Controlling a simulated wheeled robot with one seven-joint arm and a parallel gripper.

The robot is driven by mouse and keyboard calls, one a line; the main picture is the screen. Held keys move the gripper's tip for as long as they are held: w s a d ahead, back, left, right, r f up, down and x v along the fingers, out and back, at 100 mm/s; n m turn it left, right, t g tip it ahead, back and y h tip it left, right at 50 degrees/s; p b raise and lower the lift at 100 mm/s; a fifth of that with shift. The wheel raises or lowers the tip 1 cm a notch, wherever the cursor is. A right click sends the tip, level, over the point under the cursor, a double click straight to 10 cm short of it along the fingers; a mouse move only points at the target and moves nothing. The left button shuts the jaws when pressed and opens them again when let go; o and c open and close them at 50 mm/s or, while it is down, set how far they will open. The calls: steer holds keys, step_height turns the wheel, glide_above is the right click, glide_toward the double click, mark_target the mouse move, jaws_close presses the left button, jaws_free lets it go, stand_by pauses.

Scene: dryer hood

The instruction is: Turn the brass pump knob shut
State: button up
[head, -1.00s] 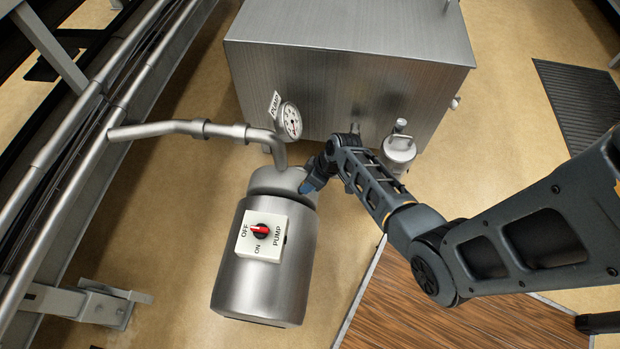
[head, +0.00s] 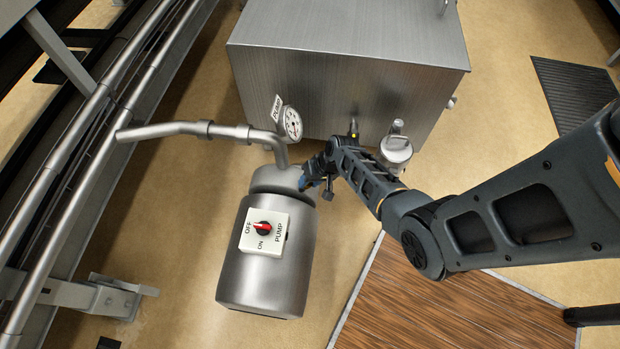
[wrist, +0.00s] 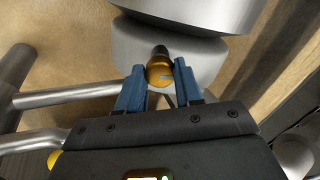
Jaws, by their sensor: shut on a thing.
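The brass pump knob (wrist: 160,71) sits on a dark stem at the side of the pump's upper part, seen in the wrist view. A pale line marks its face. My gripper (wrist: 161,84) has its two blue fingers closed on either side of the knob, gripping it. In the head view my gripper (head: 308,179) is at the right side of the pump's neck, and the knob is hidden there. The steel pump (head: 262,272) stands upright. Its switch plate (head: 277,220) is marked OFF, ON and PUMP and has a red-marked dial.
A large steel box (head: 350,70) stands behind. A small steel canister (head: 396,152) stands right of my forearm. Rails (head: 80,150) run along the left. Open floor lies around the pump.

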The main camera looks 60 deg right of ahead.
steer(key=shift+m, duration=0.6)
steer(key=o, duration=1)
steer(key=shift+o, duration=0.2)
steer(key=p+v, duration=0.3)
steer(key=v, duration=0.4)
steer(key=shift+r, duration=0.35)
steer(key=shift+s, duration=0.15)
